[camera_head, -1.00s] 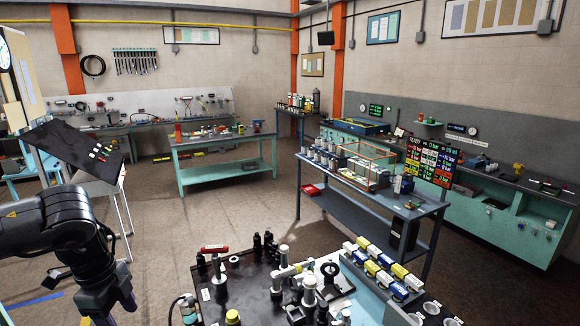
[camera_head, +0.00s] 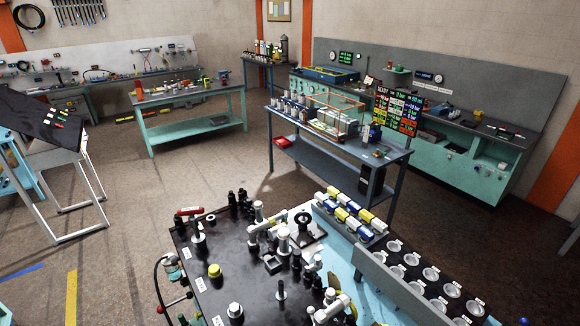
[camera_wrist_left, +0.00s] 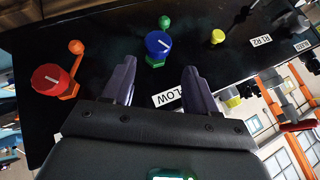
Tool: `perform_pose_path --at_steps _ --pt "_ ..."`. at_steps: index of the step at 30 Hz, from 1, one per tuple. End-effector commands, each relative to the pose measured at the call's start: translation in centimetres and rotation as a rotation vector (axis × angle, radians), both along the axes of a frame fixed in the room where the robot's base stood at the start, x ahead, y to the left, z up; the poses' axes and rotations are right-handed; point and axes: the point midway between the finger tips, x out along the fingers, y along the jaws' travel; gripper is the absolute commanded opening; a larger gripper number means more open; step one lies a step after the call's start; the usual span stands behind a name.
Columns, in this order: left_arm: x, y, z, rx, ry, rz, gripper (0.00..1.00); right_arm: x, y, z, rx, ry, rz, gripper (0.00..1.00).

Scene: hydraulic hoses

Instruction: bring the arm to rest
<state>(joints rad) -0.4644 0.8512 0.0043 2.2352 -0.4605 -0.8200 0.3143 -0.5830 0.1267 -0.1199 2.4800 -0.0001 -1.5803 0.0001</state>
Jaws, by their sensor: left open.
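My left gripper (camera_wrist_left: 158,85) shows in the left wrist view with its two dark fingers apart and nothing between them. Its fingers point toward a black panel (camera_wrist_left: 110,25) that carries knobs. A blue knob (camera_wrist_left: 159,44) lies just beyond the gap between the fingertips, and a red knob (camera_wrist_left: 50,79) lies to the left. I cannot tell whether the fingers touch the panel. Neither arm shows in the head view now, and my right gripper is in no view.
A black bench top (camera_head: 205,255) with several fittings stands in front, beside a rack of cups (camera_head: 412,258). A grey-blue table (camera_head: 330,165) stands behind it. A green workbench (camera_head: 195,125) stands at the back left. Open floor (camera_head: 150,185) lies between them.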

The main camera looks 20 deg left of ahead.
Motion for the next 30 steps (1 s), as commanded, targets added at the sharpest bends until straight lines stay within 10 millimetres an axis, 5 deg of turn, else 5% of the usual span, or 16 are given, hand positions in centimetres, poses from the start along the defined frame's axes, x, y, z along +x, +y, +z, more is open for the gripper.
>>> perform_pose_path --at_steps 15,30 --pt "-10.3 -9.1 2.1 -0.273 0.347 0.562 0.58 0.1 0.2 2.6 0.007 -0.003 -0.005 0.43" --pt "-12.1 -10.7 2.6 -0.327 0.438 0.618 0.58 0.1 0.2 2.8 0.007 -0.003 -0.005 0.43"
